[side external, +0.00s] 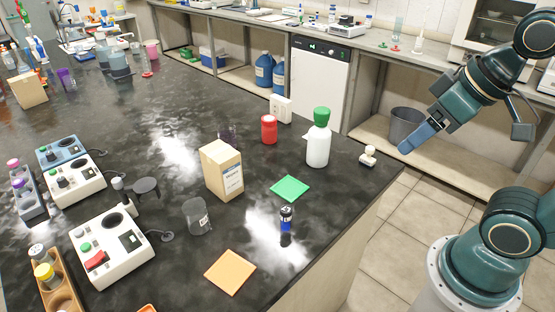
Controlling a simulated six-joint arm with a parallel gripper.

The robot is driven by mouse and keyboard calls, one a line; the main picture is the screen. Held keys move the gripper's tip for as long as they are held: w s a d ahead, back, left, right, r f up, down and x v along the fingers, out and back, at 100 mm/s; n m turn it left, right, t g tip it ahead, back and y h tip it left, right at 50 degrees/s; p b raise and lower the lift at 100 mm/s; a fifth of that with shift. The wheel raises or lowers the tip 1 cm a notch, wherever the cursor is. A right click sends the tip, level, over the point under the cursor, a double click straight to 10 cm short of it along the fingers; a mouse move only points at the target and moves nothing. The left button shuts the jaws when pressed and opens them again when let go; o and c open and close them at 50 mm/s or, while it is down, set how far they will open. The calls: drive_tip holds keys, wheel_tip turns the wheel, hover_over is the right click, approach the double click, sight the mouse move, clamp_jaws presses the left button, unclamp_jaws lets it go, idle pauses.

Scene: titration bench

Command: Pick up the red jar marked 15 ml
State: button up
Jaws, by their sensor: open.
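A small red jar (269,129) stands upright on the dark bench top, near the middle of the side external view. Its marking is too small to read. My gripper (462,139) is at the upper right, past the bench's right edge and well to the right of the jar. Its fingers are spread wide with nothing between them. It touches nothing.
A white bottle with a green cap (318,140) stands right of the jar, and a cardboard box (222,170) in front of it. A green pad (289,188), a dark vial (286,220), a beaker (197,216) and an orange pad (229,271) lie nearer.

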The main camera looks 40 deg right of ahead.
drive_tip(key=w+d+r+n+g, duration=0.1)
drive_tip(key=w+r+n, duration=0.2)
drive_tip(key=w, duration=0.6)
drive_tip(key=w+d+r+n+g, duration=0.1)
drive_tip(key=w+r+n, duration=0.2)
drive_tip(key=w, duration=0.6)
drive_tip(key=w+d+r+n+g, duration=0.1)
drive_tip(key=w+r+n, duration=0.2)
drive_tip(key=w, duration=0.6)
drive_tip(key=w+d+f+n+g, duration=0.1)
drive_tip(key=w+d+f+n, duration=0.2)
drive_tip(key=w+f, duration=0.6)
drive_tip(key=w+d+f+n+g, duration=0.1)
drive_tip(key=w+d+f+n, duration=0.2)
drive_tip(key=w+f+n, duration=0.3)
drive_tip(key=w+f, duration=0.3)
drive_tip(key=w, duration=0.1)
drive_tip(key=shift+d+g, duration=0.3)
drive_tip(key=shift+d, duration=0.05)
drive_tip(key=shift+f, duration=0.25)
